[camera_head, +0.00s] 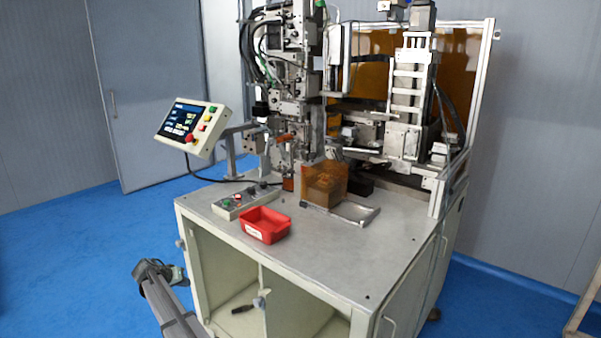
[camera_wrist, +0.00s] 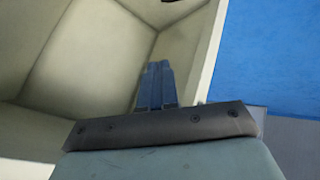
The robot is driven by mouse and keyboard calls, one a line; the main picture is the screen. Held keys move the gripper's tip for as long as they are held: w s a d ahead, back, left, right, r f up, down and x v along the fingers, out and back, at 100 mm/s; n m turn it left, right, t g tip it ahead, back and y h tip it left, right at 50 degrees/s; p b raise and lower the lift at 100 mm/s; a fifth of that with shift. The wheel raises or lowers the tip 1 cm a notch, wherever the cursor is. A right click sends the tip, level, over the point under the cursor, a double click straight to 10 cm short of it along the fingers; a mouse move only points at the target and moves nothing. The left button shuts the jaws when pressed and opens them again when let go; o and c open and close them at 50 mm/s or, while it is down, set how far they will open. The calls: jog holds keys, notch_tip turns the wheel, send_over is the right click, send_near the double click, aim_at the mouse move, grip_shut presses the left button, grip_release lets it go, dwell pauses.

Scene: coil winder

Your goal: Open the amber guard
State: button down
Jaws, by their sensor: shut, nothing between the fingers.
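The amber guard (camera_head: 325,184) is a small see-through amber box at the front of the winder, above the grey tabletop. I cannot tell from this view whether it is fully shut. A metal bracket or frame (camera_head: 357,213) lies at its lower right. My gripper (camera_head: 146,268) is low at the left, beside the cabinet's front left corner and well below and apart from the guard. In the wrist view its fingers (camera_wrist: 157,84) are together and empty. The guard is not in the wrist view.
A red tray (camera_head: 264,225) and a button box (camera_head: 246,200) sit on the tabletop left of the guard. A screen panel (camera_head: 189,127) juts out at the left. The tabletop's front right is clear.

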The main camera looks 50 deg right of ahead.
jog(key=w+d+r+m+h, duration=0.1)
jog(key=w+d+r, duration=0.2)
jog(key=r, duration=0.6)
jog(key=w+d+r+m+h, duration=0.1)
jog(key=w+d+r, duration=0.2)
jog(key=d+r, duration=0.3)
jog(key=w+d+r+m+h, duration=0.1)
jog(key=d+r, duration=0.4)
jog(key=r, duration=0.7)
jog(key=shift+w+r+t+h, duration=0.15)
jog(key=shift+w+r+h, duration=0.1)
jog(key=shift+w, duration=0.4)
jog(key=shift+w+r+t+h, duration=0.15)
jog(key=shift+w+h, duration=0.1)
jog(key=shift+w, duration=0.35)
jog(key=s+d+r+g, duration=0.6)
jog(key=s+d+r, duration=0.25)
jog(key=d, duration=0.35)
jog(key=s+d+r+g, duration=0.5)
jog(key=s+d+r, duration=0.35)
jog(key=d, duration=0.45)
jog(key=s+a+x, duration=0.1)
jog(key=s+x, duration=0.1)
jog(key=x, duration=1)
jog(key=shift+s+n+h, duration=0.15)
jog(key=shift+n+h, duration=0.25)
jog(key=shift+d, duration=0.1)
